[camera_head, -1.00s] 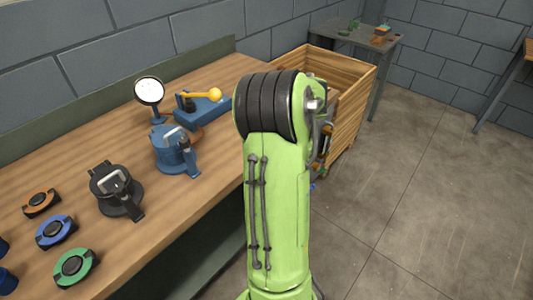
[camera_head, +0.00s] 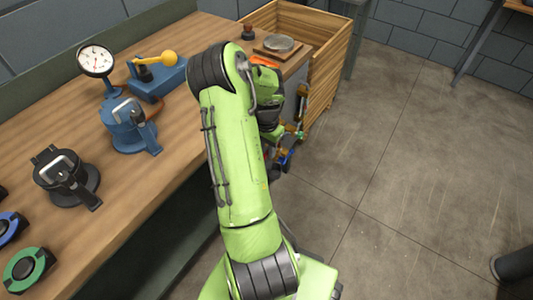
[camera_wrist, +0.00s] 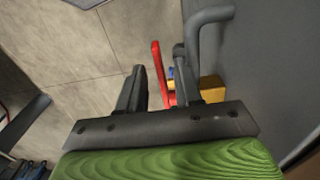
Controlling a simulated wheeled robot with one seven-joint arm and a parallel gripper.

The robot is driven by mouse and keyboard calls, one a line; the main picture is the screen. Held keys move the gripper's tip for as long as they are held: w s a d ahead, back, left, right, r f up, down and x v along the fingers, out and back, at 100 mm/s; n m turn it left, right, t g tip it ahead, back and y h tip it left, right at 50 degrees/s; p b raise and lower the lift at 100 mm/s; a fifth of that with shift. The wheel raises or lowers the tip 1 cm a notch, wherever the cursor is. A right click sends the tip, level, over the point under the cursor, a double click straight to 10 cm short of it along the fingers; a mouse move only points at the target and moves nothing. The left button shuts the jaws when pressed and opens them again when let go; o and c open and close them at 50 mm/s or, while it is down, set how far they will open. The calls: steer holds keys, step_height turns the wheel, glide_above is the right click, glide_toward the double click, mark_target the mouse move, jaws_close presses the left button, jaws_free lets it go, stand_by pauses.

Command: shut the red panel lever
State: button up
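The red panel lever (camera_wrist: 157,72) shows in the wrist view as a narrow upright bar, in front of a grey panel face (camera_wrist: 255,70). My gripper (camera_wrist: 160,76) is open, with two dark fingers apart. The lever appears in the gap between the fingers, and I see no finger closed on it. I cannot tell how deep between them it is. Its lower end is partly hidden by the right finger. In the head view my green arm (camera_head: 235,140) reaches down beside the bench end and hides most of the panel; I cannot make out the red lever there.
A bent grey pipe-like handle (camera_wrist: 205,20) and a yellow block (camera_wrist: 211,87) are close to the right finger. The bench (camera_head: 175,185) holds a gauge (camera_head: 97,62), a blue device with a yellow-knobbed lever (camera_head: 158,75) and clamps. A wooden crate (camera_head: 335,75) stands behind.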

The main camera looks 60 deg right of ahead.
steer(key=shift+f, duration=0.6)
jaws_close()
steer(key=shift+r, duration=0.1)
stand_by(0.9)
